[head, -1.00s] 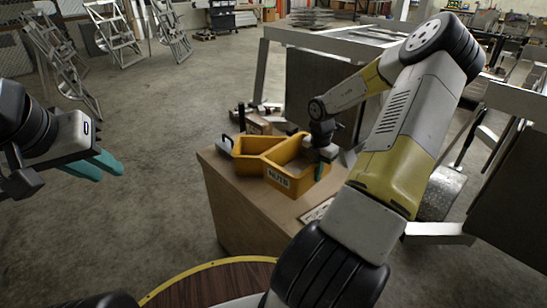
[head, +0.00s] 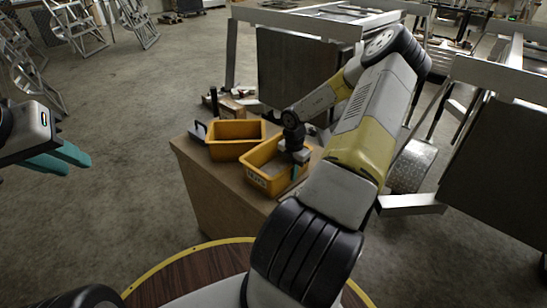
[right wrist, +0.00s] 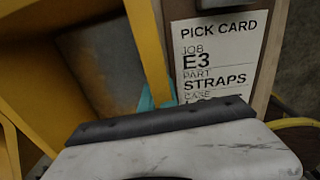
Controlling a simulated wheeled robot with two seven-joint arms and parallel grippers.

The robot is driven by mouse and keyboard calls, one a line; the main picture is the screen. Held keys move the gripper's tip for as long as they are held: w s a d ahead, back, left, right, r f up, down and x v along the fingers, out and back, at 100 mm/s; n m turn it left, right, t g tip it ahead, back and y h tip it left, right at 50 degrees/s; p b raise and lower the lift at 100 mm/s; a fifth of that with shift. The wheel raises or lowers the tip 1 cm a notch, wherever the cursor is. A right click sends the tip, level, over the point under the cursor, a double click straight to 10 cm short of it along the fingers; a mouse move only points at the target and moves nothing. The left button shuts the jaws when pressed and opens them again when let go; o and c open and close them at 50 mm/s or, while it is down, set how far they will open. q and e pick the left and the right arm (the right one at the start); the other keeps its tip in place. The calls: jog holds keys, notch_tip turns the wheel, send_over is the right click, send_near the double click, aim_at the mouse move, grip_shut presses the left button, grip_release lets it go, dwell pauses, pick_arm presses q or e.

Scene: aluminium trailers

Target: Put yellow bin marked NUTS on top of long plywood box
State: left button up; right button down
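The yellow bin marked NUTS (head: 262,179) is at the front of the tan wooden stand's top (head: 215,195), in front of a second yellow bin (head: 237,131). My right gripper (head: 297,172) is at its right wall. In the right wrist view, a teal finger lies against the bin's yellow wall (right wrist: 150,50); the other finger is hidden, and the grip looks closed on the wall. Whether the bin touches the stand is unclear. I cannot tell which thing is the long plywood box; a small brown box (head: 228,106) lies behind the bins. My left gripper (head: 62,158) is empty, fingers slightly apart.
A pick card (right wrist: 218,65) reading E3, STRAPS lies right of the bin. A dark-handled item (head: 198,131) stands left of the second bin. Aluminium trailer frames (head: 300,22) stand behind and right.

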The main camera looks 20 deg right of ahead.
jog(key=c, duration=2.1)
grip_release()
jog(key=shift+f, duration=0.1)
jog(key=o, duration=0.5)
jog(key=shift+c, duration=0.2)
